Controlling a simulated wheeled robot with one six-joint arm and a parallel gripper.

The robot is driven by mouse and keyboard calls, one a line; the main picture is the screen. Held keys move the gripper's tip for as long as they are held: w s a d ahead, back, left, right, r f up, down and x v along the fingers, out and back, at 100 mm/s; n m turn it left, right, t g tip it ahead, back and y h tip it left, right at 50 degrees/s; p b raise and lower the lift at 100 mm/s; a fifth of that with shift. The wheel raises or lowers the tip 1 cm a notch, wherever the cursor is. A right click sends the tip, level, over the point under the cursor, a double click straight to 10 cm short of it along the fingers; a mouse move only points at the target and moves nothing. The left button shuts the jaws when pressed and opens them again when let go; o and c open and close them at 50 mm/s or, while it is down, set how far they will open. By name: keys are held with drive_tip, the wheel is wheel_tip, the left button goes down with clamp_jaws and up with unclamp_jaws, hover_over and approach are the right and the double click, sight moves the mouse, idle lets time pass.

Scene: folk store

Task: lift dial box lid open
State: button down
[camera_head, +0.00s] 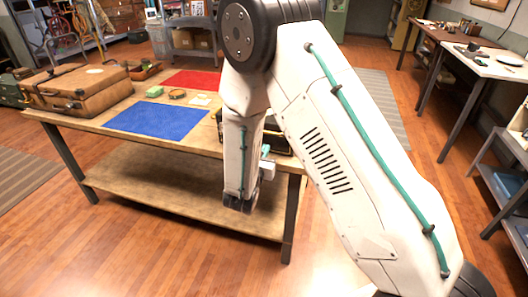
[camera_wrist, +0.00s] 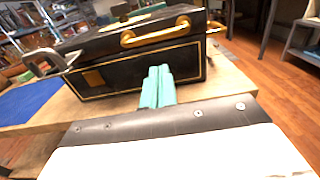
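The dial box is a black box (camera_wrist: 120,75) with gold trim, standing at the edge of the wooden table in the wrist view. Its lid (camera_wrist: 105,42) appears down and carries a gold handle (camera_wrist: 160,32). A silver metal part (camera_wrist: 42,65) sticks out at its left end. In the head view the box (camera_head: 281,140) is mostly hidden behind my arm. My gripper (camera_wrist: 158,86) has its two teal fingers together, with nothing seen between them. They are in front of the box's front face, below the handle; I cannot tell whether they touch it.
The table (camera_head: 112,127) also holds a blue mat (camera_head: 160,119), a red mat (camera_head: 192,79), a brown suitcase (camera_head: 85,92) and small items. Side tables (camera_head: 490,65) stand at the right. Wood floor is open between them.

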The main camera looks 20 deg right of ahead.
sight(272, 129)
idle(0.7)
drive_tip(key=shift+x, duration=3.35)
drive_tip(key=shift+s+a, duration=0.2)
drive_tip(key=shift+s, duration=0.1)
drive_tip(key=shift+r, duration=0.1)
drive_tip(key=shift+r, duration=1.2)
drive_tip(key=shift+r, duration=1.3)
